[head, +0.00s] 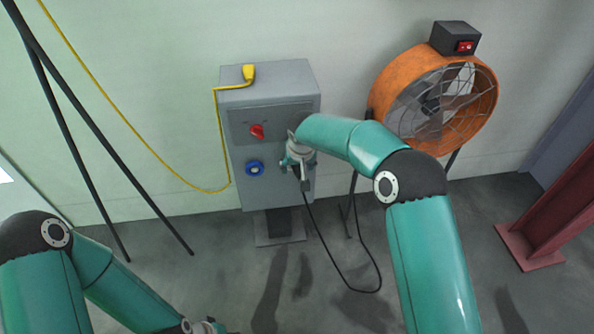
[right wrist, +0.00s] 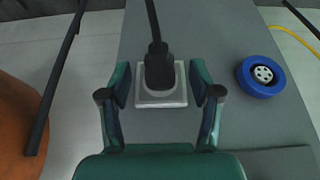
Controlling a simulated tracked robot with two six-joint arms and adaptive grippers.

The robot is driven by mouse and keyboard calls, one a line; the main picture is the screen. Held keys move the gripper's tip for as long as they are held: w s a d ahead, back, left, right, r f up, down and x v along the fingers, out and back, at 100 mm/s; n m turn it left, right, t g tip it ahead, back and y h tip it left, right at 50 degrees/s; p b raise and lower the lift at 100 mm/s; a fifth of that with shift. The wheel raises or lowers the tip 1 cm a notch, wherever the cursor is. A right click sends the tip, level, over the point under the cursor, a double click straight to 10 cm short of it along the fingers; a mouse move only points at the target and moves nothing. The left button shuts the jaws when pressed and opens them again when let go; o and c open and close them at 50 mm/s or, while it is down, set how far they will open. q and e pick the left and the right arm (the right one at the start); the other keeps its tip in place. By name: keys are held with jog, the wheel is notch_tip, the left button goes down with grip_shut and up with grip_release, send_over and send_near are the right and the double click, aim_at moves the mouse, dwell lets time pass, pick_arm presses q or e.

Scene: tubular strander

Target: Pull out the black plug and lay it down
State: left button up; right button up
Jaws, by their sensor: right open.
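The black plug (right wrist: 158,68) sits in a square light-grey socket (right wrist: 160,99) on the front of the grey cabinet, seen in the right wrist view. Its black cable (right wrist: 152,20) leads away from it. In the head view the plug is hidden behind my right gripper (head: 302,176), and the cable (head: 330,262) hangs down to the floor. My right gripper also shows in the right wrist view (right wrist: 160,97), with its open fingers on either side of the plug and apart from it. My left gripper (head: 208,327) is only partly visible at the bottom edge of the head view.
The grey cabinet (head: 268,98) carries a red switch (head: 257,131) and a blue round socket (head: 255,168). A yellow plug (head: 248,72) with a yellow cable lies on its top. An orange fan (head: 393,72) stands to the right. The floor in front is mostly clear.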

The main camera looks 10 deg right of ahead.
jog(key=shift+f, duration=0.15)
grip_shut()
dwell(0.4)
